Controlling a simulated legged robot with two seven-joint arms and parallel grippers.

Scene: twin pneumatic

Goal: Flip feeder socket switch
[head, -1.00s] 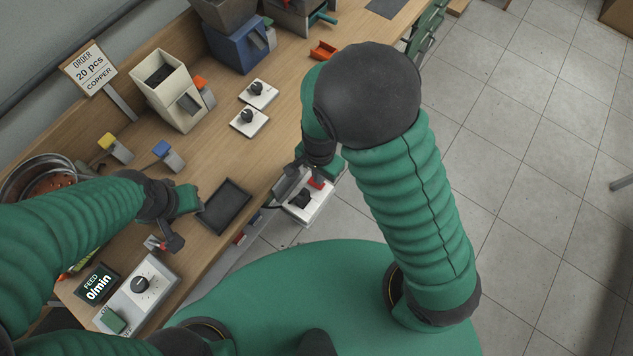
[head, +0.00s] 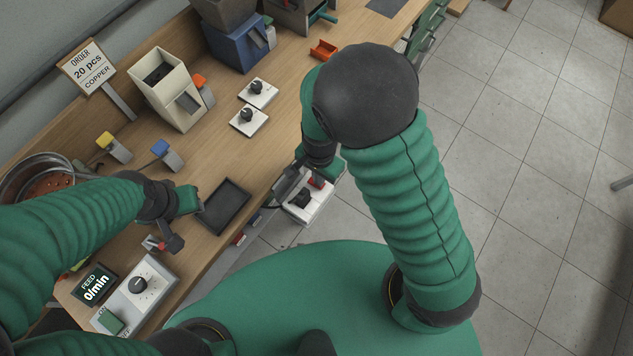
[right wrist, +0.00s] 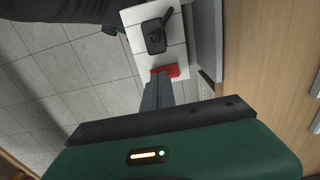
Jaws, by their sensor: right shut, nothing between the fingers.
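The white feeder socket (head: 307,208) hangs at the bench's front edge, with a black plug or knob on it and a red switch (head: 317,182). In the right wrist view the socket (right wrist: 176,55) shows its black part (right wrist: 155,36) and the red switch (right wrist: 166,71). My right gripper (right wrist: 158,88) is shut and empty, its fingertips right at the red switch; I cannot tell whether they touch. In the head view my right gripper (head: 292,184) is partly hidden by my arm. My left gripper (head: 188,199) is over the bench beside the dark tray; its fingers are unclear.
The dark tray (head: 224,206), two white knob plates (head: 249,121) (head: 258,92) and a cream hopper (head: 166,88) stand on the bench. The feed display (head: 95,288) reads 0/min, beside a dial box (head: 137,294).

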